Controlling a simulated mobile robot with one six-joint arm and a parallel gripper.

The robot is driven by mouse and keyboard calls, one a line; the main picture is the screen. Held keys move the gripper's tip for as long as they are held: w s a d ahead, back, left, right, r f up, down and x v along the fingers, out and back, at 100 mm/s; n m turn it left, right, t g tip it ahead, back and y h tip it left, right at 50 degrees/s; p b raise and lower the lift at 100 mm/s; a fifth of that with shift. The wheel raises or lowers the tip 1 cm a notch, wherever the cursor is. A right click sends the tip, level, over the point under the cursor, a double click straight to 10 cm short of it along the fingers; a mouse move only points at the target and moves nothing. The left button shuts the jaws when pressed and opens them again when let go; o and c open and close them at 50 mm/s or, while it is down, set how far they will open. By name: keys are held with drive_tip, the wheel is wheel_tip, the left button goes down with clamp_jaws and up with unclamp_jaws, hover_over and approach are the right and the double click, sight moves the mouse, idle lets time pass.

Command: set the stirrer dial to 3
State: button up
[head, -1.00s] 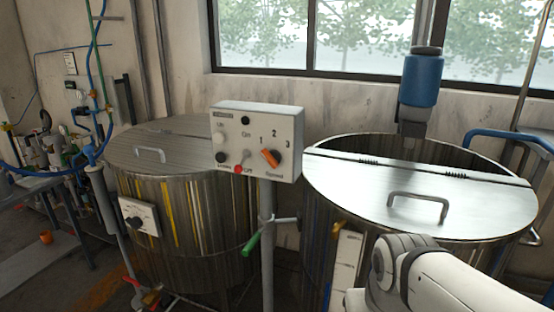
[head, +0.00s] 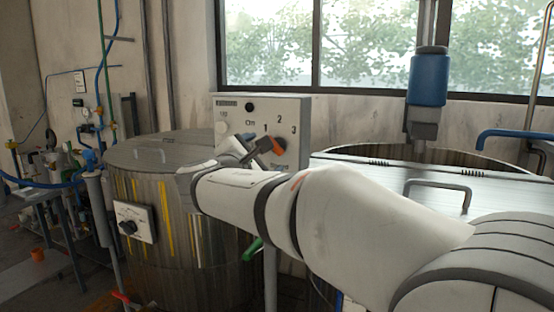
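The grey control box (head: 302,116) stands on a post, with the numbers 1, 2 and 3 in an arc above the stirrer dial (head: 280,147). The dial has an orange grip on a dark round base. My gripper (head: 264,145) is right at the dial, coming from its left and front, and covers part of it. I cannot tell whether the fingers touch the dial, how far apart they are, or which number the dial points at. My wrist and gripper hide the box's lower left, including the red-tipped switch seen earlier.
A lidded steel vat (head: 165,150) stands behind left, with a small dial plate (head: 134,222) on its side. A second vat lid (head: 395,178) with a handle is on the right, under a blue motor (head: 428,80). A green-handled lever (head: 253,249) sticks out below my arm.

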drive_tip(key=x, duration=0.7)
drive_tip(key=shift+w+r, duration=0.25)
drive_tip(key=shift+w, duration=0.15)
drive_tip(key=shift+a, duration=0.1)
